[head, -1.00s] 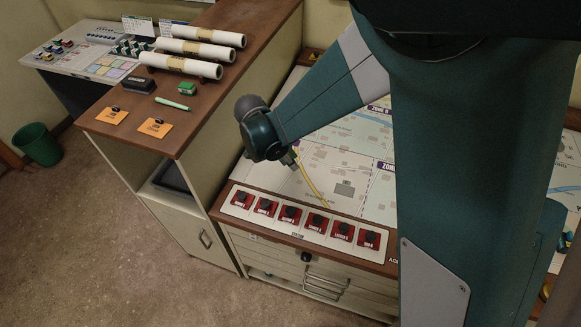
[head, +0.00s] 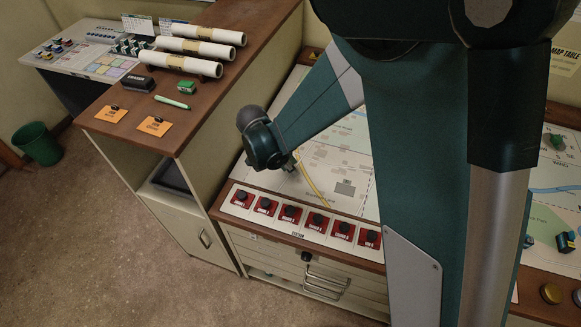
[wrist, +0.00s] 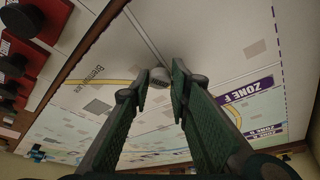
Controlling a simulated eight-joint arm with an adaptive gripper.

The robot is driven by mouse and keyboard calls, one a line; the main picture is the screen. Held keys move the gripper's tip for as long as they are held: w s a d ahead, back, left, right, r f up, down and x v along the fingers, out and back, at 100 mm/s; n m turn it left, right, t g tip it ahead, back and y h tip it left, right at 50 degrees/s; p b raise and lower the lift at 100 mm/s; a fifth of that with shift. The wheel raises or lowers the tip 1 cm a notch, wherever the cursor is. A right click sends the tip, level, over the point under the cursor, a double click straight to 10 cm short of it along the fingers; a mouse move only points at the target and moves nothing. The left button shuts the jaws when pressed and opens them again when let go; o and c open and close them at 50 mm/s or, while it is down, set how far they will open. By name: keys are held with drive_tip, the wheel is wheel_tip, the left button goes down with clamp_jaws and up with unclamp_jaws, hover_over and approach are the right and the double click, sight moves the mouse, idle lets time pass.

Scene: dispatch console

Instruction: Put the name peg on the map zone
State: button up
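The name peg (wrist: 160,76) appears as a small grey, rounded piece between my fingertips in the wrist view. My gripper (wrist: 160,82) has its two green fingers drawn close, one on each side of the peg, and seems shut on it. The map (wrist: 205,35) with its printed zones lies beyond the fingertips; ZONE F is to their right. In the head view, the map (head: 335,165) lies on the table, and my gripper (head: 291,162) shows only as a small part low over its left side. The peg cannot be made out there.
A row of red tags with black knobs (head: 290,214) runs along the table's front edge. A wooden counter (head: 215,108) stands left, with rolled papers (head: 200,48) and orange tags (head: 155,126). Green and blue pieces (head: 566,242) stand at the map's right. My arm hides the map's middle.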

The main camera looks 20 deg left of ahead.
drive_tip(key=o, duration=0.3)
drive_tip(key=shift+r, duration=0.2)
drive_tip(key=p+v, duration=0.1)
drive_tip(key=v, duration=1.1)
drive_tip(key=shift+d, duration=0.15)
idle(0.7)
drive_tip(key=d+r+n+y, duration=0.1)
drive_tip(key=d+r, duration=0.3)
drive_tip(key=d, duration=0.4)
drive_tip(key=d+r+n+y, duration=0.1)
drive_tip(key=d+r+n, duration=0.1)
drive_tip(key=d+r, duration=0.5)
drive_tip(key=d+r+n, duration=0.1)
drive_tip(key=d+r, duration=0.1)
drive_tip(key=d, duration=0.8)
drive_tip(key=s+d+r+n+t, duration=0.1)
drive_tip(key=s+d, duration=0.3)
drive_tip(key=d, duration=0.3)
drive_tip(key=s+d+r+n+t, duration=0.1)
drive_tip(key=s+d+n, duration=0.1)
drive_tip(key=s+d, duration=0.2)
drive_tip(key=s+d+r+n+t+y, duration=0.1)
drive_tip(key=s+d+r, duration=0.1)
drive_tip(key=d, duration=0.9)
drive_tip(key=shift+s+t, duration=0.4)
drive_tip(key=shift+s, duration=0.5)
